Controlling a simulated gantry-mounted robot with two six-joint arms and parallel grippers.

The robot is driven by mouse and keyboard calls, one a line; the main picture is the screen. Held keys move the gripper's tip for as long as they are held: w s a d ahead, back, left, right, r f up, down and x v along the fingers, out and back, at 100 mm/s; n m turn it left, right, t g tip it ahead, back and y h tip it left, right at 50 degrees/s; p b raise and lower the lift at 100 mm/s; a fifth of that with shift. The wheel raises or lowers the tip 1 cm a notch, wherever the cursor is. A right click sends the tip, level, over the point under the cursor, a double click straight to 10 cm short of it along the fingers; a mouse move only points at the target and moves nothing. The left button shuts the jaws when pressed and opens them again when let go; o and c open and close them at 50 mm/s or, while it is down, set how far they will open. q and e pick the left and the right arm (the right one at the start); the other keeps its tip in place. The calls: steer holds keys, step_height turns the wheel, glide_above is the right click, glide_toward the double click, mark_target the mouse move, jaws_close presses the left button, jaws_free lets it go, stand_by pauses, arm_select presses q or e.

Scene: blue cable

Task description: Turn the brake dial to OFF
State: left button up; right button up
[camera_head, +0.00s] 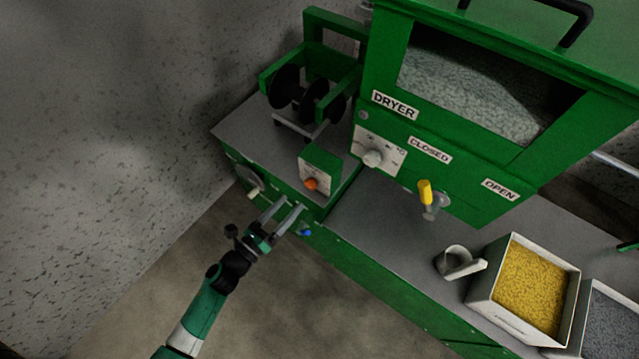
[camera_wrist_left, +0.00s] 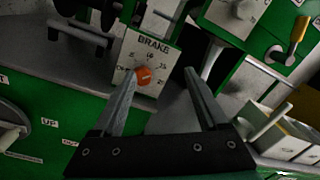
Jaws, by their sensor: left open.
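The brake dial is an orange knob (camera_head: 311,184) on a white plate on the front of a small green box (camera_head: 320,160). In the left wrist view, the orange knob (camera_wrist_left: 143,75) sits under the word BRAKE, with numbers around it; its pointer direction is too small to tell. My left gripper (camera_head: 290,206) is open and empty, in front of and below the dial. In the left wrist view, the knob shows between the fingertips (camera_wrist_left: 160,72), nearer the left finger, with the fingers apart from it. My right gripper is not clearly in view.
A black spool (camera_head: 286,87) in a green frame stands behind the brake box. The green dryer (camera_head: 460,150) with a white dial (camera_head: 373,157) and yellow-handled lever (camera_head: 425,192) stands right. A crank (camera_head: 249,181) and blue knob (camera_head: 306,232) are near my gripper. A yellow-pellet bin (camera_head: 513,325) stands farther right.

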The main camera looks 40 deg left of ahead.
mark_target(309, 187)
arm_select(q)
steer(key=s+f+b, duration=0.2)
steer(key=s+f, duration=0.2)
steer(key=f, duration=0.2)
steer(key=shift+n+y, duration=0.4)
steer(key=w, duration=0.4)
steer(key=w+a+b, duration=0.1)
steer(key=w, duration=0.3)
steer(key=w+b, duration=0.1)
steer(key=w, duration=0.3)
steer(key=shift+w+a+r, duration=0.35)
steer(key=shift+w+a, duration=0.05)
arm_select(e)
steer(key=f, duration=0.6)
steer(key=shift+s+d, duration=0.1)
steer(key=shift+s, duration=0.3)
arm_select(q)
jaws_close()
